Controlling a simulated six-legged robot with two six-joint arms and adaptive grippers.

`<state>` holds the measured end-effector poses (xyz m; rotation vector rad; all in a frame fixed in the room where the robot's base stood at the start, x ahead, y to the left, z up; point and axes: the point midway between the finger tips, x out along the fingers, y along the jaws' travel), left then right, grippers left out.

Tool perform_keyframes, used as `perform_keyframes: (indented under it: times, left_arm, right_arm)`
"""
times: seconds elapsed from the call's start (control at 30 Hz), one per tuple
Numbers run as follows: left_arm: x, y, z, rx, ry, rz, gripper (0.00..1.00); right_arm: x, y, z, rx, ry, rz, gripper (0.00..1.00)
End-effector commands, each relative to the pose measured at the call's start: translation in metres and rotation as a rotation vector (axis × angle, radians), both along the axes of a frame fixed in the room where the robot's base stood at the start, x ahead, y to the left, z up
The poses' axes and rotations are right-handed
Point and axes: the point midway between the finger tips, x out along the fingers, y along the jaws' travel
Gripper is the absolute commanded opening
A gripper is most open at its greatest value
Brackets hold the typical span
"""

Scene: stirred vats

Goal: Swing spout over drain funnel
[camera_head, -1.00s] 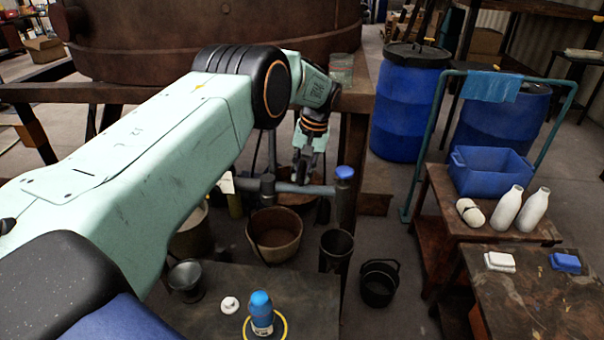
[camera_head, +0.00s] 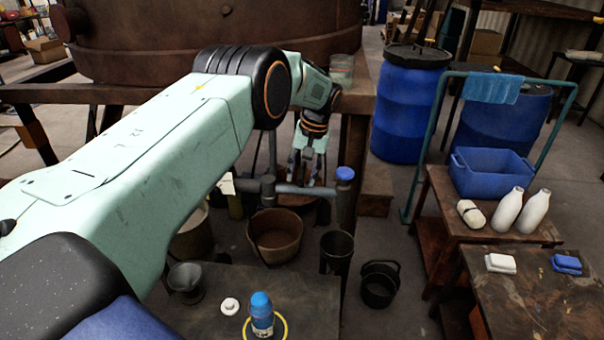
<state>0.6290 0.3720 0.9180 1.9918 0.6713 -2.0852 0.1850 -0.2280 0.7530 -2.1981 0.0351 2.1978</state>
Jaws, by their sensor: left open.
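A grey spout pipe (camera_head: 288,188) runs level from a post on its left to an upright piece with a blue cap (camera_head: 345,173) on its right. My left gripper (camera_head: 305,180) points down at the middle of the pipe with its fingers spread and nothing held between them. I cannot tell whether the fingertips touch the pipe. A grey metal funnel-shaped vessel (camera_head: 187,279) stands at the left of the near bench. A dark open cylinder (camera_head: 337,246) stands below the blue-capped end. I cannot tell which of these is the drain funnel. My right gripper is out of view.
A brown bucket (camera_head: 274,240) is below the pipe, and a black pail (camera_head: 379,285) is on the floor to the right. A blue-capped bottle (camera_head: 261,312) stands on the near bench (camera_head: 310,290). Bottles and a blue crate (camera_head: 491,176) are on the right table. A large brown vat (camera_head: 200,35) fills the back.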

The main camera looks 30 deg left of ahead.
Motion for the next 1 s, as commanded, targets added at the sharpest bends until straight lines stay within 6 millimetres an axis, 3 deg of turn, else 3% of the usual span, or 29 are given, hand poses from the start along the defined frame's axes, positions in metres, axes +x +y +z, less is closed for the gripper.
perform_keyframes:
  times: [0.17,0.5,0.7,1.0]
  left_arm:
    - [0.002,-0.002,0.013,-0.001,-0.004,-0.001,0.42]
    - [0.008,-0.014,0.079,0.0,-0.004,-0.001,0.42]
    - [0.01,-0.019,0.107,0.001,-0.002,0.0,0.42]
    - [0.01,-0.021,0.118,0.0,0.001,-0.001,0.42]
  right_arm:
    - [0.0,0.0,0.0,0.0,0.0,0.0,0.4]
    - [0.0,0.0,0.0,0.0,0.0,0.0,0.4]
    - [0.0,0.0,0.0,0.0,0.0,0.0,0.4]
    - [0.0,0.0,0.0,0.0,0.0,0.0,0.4]
